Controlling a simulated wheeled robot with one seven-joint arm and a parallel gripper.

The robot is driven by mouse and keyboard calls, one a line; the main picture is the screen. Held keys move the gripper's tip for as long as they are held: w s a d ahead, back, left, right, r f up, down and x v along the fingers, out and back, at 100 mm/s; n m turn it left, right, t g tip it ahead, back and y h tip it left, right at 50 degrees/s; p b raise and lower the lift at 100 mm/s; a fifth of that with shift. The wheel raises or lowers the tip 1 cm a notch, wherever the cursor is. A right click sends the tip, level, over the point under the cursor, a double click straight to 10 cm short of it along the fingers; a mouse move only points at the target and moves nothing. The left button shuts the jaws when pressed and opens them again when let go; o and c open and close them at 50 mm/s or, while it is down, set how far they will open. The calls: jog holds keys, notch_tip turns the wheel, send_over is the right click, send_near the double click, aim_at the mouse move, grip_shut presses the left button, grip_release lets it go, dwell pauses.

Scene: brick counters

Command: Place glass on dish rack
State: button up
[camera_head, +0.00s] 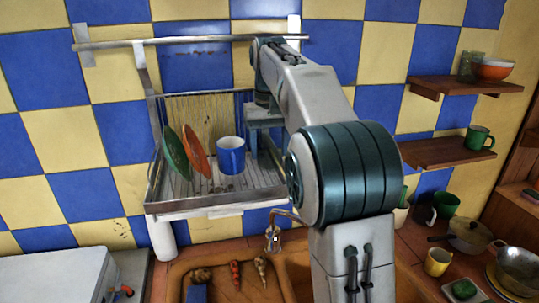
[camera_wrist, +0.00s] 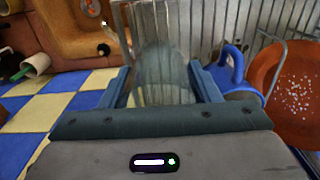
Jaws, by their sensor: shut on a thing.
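My gripper (camera_wrist: 162,82) is shut on a clear glass (camera_wrist: 160,68), which shows between the two blue fingers in the wrist view. In the head view my gripper (camera_head: 263,122) is over the right part of the dish rack (camera_head: 222,205), which hangs on the tiled wall. I cannot make out the glass in the head view. The rack's bars (camera_wrist: 215,30) show behind the glass in the wrist view. I cannot tell whether the glass touches the rack.
A blue mug (camera_head: 231,156), an orange plate (camera_head: 196,153) and a green plate (camera_head: 175,153) stand in the rack's left and middle. The mug (camera_wrist: 231,68) and orange plate (camera_wrist: 292,85) are right of my gripper in the wrist view. A faucet (camera_head: 272,236) is below the rack.

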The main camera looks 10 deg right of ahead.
jog(key=shift+f, duration=1.25)
jog(key=shift+f, duration=0.15)
jog(key=o, duration=1.1)
jog(key=shift+c, duration=0.2)
notch_tip(320, 180, up, 12)
jog(key=p, duration=0.1)
jog(key=shift+s+d, duration=0.1)
